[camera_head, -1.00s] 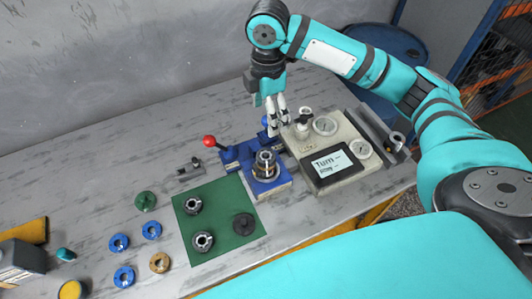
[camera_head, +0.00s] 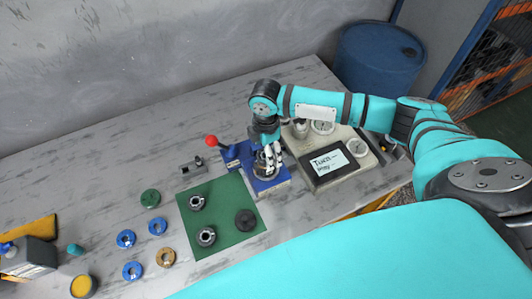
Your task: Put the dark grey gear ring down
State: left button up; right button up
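A dark grey, nearly black toothed disc (camera_head: 245,220), which looks like the dark grey gear ring, lies flat on the right part of the green mat (camera_head: 222,217). Two metallic grey rings with open centres lie on the mat's left side, an upper one (camera_head: 197,202) and a lower one (camera_head: 206,236). My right gripper (camera_head: 270,162) points down over the blue fixture (camera_head: 272,184), with its fingers at the metallic part (camera_head: 264,172) there. The fingers largely hide this part. I cannot tell whether they grip it. My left gripper is out of view.
A gauge box with a screen (camera_head: 328,164) stands right of the fixture. A red-knobbed lever (camera_head: 211,141) rises to its left. A green ring (camera_head: 150,198), several blue rings (camera_head: 126,239) and a bronze ring (camera_head: 166,257) lie left of the mat. The table's back left is clear.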

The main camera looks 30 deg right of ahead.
jog(key=shift+f, duration=0.75)
grip_shut()
jog(key=shift+r, duration=0.15)
